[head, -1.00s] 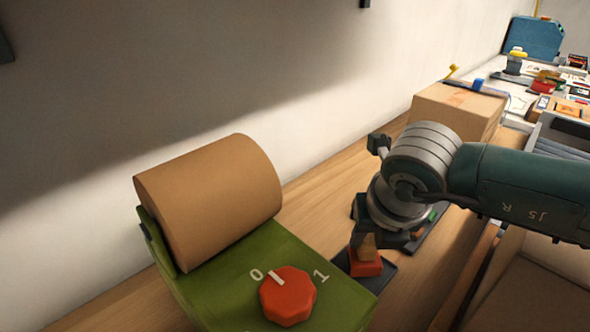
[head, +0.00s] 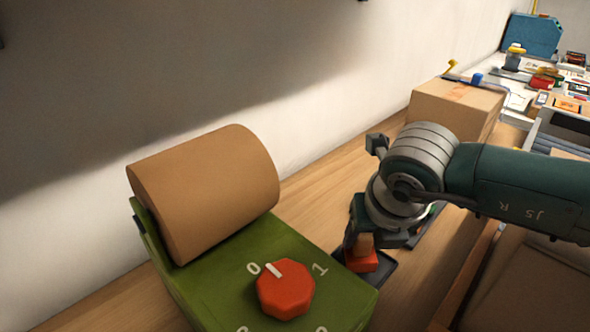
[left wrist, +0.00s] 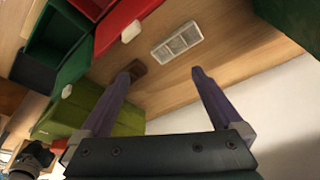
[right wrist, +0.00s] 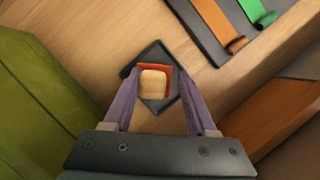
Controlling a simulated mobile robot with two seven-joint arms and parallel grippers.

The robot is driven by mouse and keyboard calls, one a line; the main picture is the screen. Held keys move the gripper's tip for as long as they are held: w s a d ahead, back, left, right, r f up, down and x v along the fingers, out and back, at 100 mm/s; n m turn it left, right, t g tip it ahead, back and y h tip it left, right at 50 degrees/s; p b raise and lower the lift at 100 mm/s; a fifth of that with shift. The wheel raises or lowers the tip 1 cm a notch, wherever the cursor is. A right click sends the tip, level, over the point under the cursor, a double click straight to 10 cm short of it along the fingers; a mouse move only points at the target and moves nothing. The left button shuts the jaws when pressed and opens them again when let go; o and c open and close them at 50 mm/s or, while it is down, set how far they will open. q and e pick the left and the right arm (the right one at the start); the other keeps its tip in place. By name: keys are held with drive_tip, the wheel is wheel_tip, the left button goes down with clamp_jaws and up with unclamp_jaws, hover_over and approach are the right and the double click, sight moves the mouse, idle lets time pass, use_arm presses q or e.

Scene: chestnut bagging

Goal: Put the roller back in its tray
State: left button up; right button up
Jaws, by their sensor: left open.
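A red block with a pale wooden grip (right wrist: 153,84) sits on a small dark square tray (right wrist: 154,53); I cannot tell whether it is the roller. In the head view the red block (head: 360,261) shows under my right gripper (head: 362,240). In the right wrist view my right gripper (right wrist: 157,78) has its fingers on both sides of the wooden grip, with gaps showing. A large brown paper roll (head: 205,190) lies on the green machine (head: 225,285). My left gripper (left wrist: 164,70) is open and empty, with a small brown piece (left wrist: 135,68) by one fingertip.
The red knob (head: 286,289) is on the green machine. A dark rack with orange (right wrist: 218,24) and green (right wrist: 257,12) strips lies near the tray. A cardboard box (head: 455,110) stands behind my right arm. A white compartmented piece (left wrist: 177,42) and red and green bins (left wrist: 57,42) show by my left gripper.

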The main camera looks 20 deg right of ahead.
drive_tip(key=shift+o, duration=0.3)
drive_tip(key=shift+a+r+p, duration=0.1)
drive_tip(key=shift+r+p, duration=0.85)
drive_tip(key=p+v, duration=0.1)
drive_tip(key=v, duration=1)
drive_tip(key=shift+s+p, duration=0.25)
drive_tip(key=shift+p, duration=0.1)
drive_tip(key=shift+a+r, duration=0.1)
drive_tip(key=shift+r, duration=0.05)
